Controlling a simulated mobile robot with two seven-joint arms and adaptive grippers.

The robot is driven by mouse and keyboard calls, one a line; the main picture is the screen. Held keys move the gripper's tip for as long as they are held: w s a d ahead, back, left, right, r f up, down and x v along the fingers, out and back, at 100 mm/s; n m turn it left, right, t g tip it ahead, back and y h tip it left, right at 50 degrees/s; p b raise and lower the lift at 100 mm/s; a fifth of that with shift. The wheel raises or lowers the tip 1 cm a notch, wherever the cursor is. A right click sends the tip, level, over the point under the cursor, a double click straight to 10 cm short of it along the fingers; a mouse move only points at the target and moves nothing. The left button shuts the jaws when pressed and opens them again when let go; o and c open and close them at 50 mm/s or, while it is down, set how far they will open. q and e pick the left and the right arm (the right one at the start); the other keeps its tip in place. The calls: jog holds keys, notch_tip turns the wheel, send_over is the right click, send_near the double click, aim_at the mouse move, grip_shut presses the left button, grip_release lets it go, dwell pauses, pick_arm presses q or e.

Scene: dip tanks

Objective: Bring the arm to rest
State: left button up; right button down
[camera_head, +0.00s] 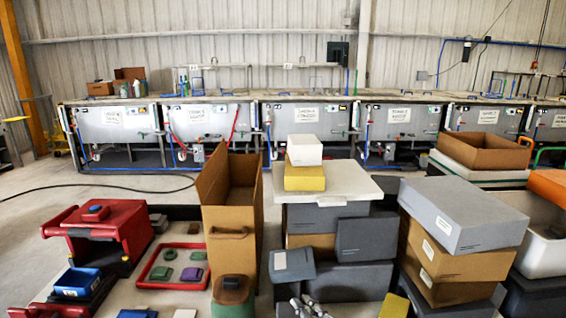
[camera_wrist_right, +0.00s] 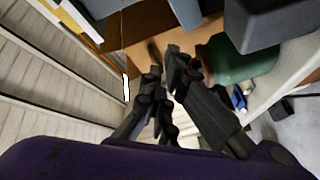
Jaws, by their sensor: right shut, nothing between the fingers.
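My right gripper (camera_head: 308,306) shows at the bottom edge of the head view, right of centre, in front of the stacked grey boxes. In the right wrist view my right gripper (camera_wrist_right: 165,68) has its dark fingers together, with nothing held between them. Most of the right arm is outside the head view. My left gripper is in neither view.
Near the gripper are a small grey bin (camera_head: 292,265), a green-and-brown container (camera_head: 233,290) and a yellow item (camera_head: 394,306). A tall open cardboard box (camera_head: 230,212), a red tray (camera_head: 148,280) and stacked grey boxes (camera_head: 466,213) stand around. Dip tanks (camera_head: 208,120) line the back.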

jog(key=s+d+f+m+g+h, duration=0.1)
jog(key=s+d+f+m+h, duration=0.25)
jog(key=s+f+m, duration=0.35)
jog(key=s+d+f+m+g+h, duration=0.1)
jog(key=s+d+f+m+h, duration=0.3)
jog(key=f, duration=0.5)
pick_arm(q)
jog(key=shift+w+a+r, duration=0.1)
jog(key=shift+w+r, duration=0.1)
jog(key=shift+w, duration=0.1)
pick_arm(e)
jog(key=s+d+f+m+g, duration=0.1)
jog(key=s+d+f+m, duration=0.1)
jog(key=s, duration=0.5)
jog(key=s+d+f+m+g+h, duration=0.1)
jog(key=s+d+f+m+g, duration=0.1)
jog(key=s+f, duration=0.3)
jog(key=s+d+f+m+g, duration=0.1)
jog(key=s+f, duration=0.3)
jog(key=s, duration=0.7)
jog(key=shift+s+d+m+g, duration=0.15)
jog(key=shift+d+m+g, duration=0.25)
jog(key=shift+m, duration=0.1)
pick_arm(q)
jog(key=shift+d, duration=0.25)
pick_arm(e)
jog(key=shift+f, duration=0.1)
